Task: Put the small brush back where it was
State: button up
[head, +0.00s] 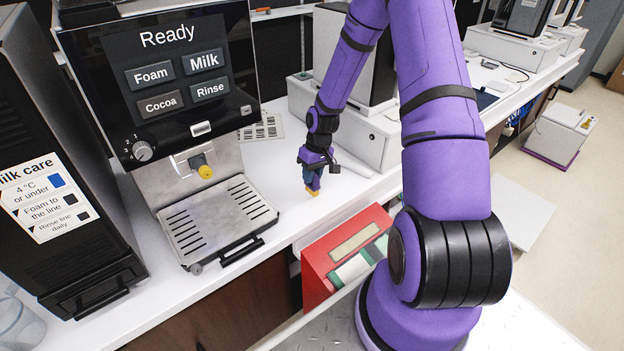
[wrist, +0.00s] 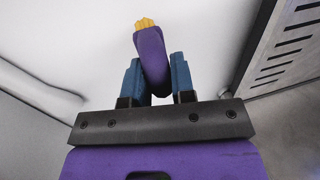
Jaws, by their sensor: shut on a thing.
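The small brush (wrist: 151,58) has a purple handle and a yellow bristle end. My gripper (wrist: 155,80) is shut on its handle, with a blue finger on each side. The yellow end points away from the gripper in the wrist view. In the head view my gripper (head: 312,182) is low over the white counter, right of the coffee machine, and the yellow tip of the brush (head: 313,192) shows just below the fingers. I cannot tell whether the tip touches the counter. The rest of the brush is mostly hidden by the gripper there.
The coffee machine (head: 160,75) with its slotted drip tray (head: 215,215) stands left of my gripper. White till units (head: 375,140) stand behind. The white counter (head: 285,205) around the gripper is clear.

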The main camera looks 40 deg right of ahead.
jog(key=shift+x, duration=0.95)
jog(key=shift+d+f, duration=0.1)
jog(key=shift+d, duration=0.1)
jog(key=o, duration=0.8)
